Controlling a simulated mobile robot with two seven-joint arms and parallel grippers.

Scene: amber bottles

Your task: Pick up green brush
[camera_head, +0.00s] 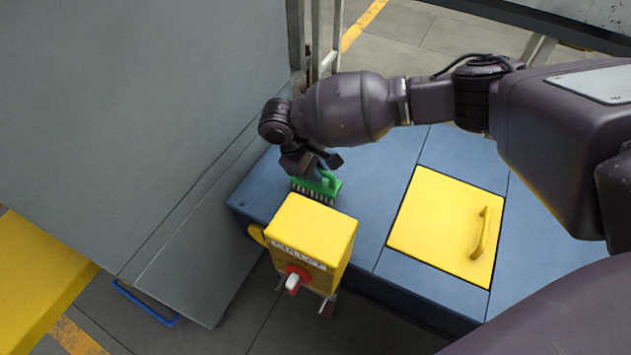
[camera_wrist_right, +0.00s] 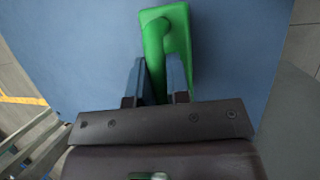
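The green brush (camera_head: 318,186) has dark bristles facing down and a raised green handle. It is at the left end of the blue cabinet top, just behind the yellow switch box. My right gripper (camera_head: 314,172) reaches down over it. My left gripper is not in view.
A yellow box with a red switch (camera_head: 310,237) stands right in front of the brush. A yellow hatch with a handle (camera_head: 446,228) lies on the blue top (camera_head: 375,190) to the right. A large grey panel (camera_head: 140,90) rises on the left.

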